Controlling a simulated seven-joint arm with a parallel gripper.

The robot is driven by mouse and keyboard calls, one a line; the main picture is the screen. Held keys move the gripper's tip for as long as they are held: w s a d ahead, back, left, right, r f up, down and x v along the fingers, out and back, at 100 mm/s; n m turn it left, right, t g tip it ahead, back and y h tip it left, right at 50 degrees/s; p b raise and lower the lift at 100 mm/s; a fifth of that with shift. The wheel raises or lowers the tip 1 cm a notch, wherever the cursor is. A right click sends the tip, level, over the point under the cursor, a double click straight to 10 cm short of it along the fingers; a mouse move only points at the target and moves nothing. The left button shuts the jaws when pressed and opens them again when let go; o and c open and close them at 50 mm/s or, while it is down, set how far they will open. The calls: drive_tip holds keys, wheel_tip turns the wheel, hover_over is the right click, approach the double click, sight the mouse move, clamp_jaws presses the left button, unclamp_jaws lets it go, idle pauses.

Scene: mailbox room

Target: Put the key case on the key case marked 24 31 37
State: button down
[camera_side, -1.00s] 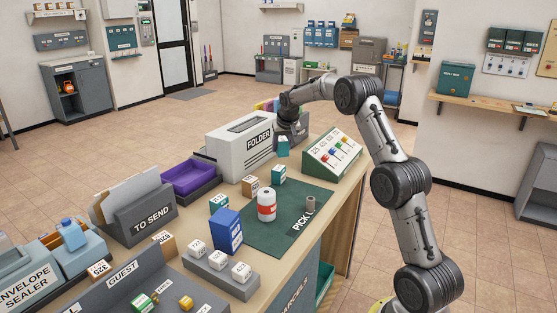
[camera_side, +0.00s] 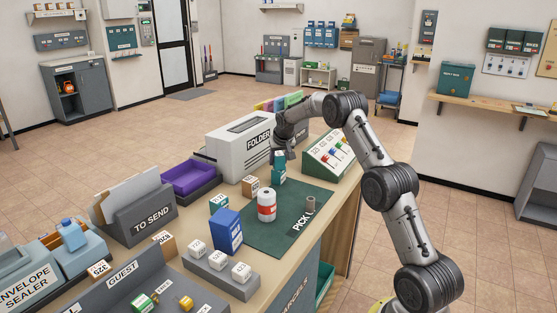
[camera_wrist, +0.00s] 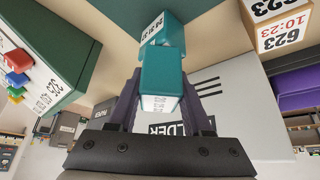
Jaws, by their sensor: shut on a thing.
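My gripper (camera_side: 281,150) is shut on a teal key case (camera_side: 280,158) with a white label. In the wrist view the held key case (camera_wrist: 164,78) sits between the two dark fingers. Another teal key case (camera_side: 279,175) stands below it at the back edge of the green mat. In the wrist view this lower key case (camera_wrist: 165,31) shows a white label with small number rows, too small to read surely. The held case is just above the lower one. I cannot tell whether they touch.
The grey folder machine (camera_side: 240,137) stands close at left, and a sloped green box with coloured tabs (camera_side: 329,152) at right. A brown box (camera_side: 250,186), a white-and-red roll (camera_side: 266,205) and a blue box (camera_side: 227,231) stand nearer. The green mat (camera_side: 290,225) has bare room in front.

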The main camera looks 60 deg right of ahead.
drive_tip(key=shift+c, duration=1.6)
unclamp_jaws()
drive_tip(key=v, duration=1.2)
drive_tip(key=s+a+r+n+y, duration=0.1)
drive_tip(key=s+a+r+n, duration=0.15)
drive_tip(key=s+a, duration=0.4)
drive_tip(key=s+a+r+n+t, duration=0.1)
drive_tip(key=s+a+r, duration=0.25)
drive_tip(key=a, duration=0.55)
drive_tip(key=s+a+r+n+y, duration=0.1)
drive_tip(key=s+a+r, duration=0.3)
drive_tip(key=a, duration=0.4)
drive_tip(key=s+a+f+n+y, duration=0.1)
drive_tip(key=s+a, duration=0.4)
drive_tip(key=s, duration=0.5)
drive_tip(key=s+a+f+n+y, duration=0.1)
drive_tip(key=s+a+f+n, duration=0.2)
drive_tip(key=s, duration=0.7)
drive_tip(key=a+f, duration=0.2)
drive_tip(key=a, duration=0.1)
drive_tip(key=shift+f, duration=0.2)
drive_tip(key=shift+a+n, duration=0.15)
drive_tip(key=shift+n, duration=0.1)
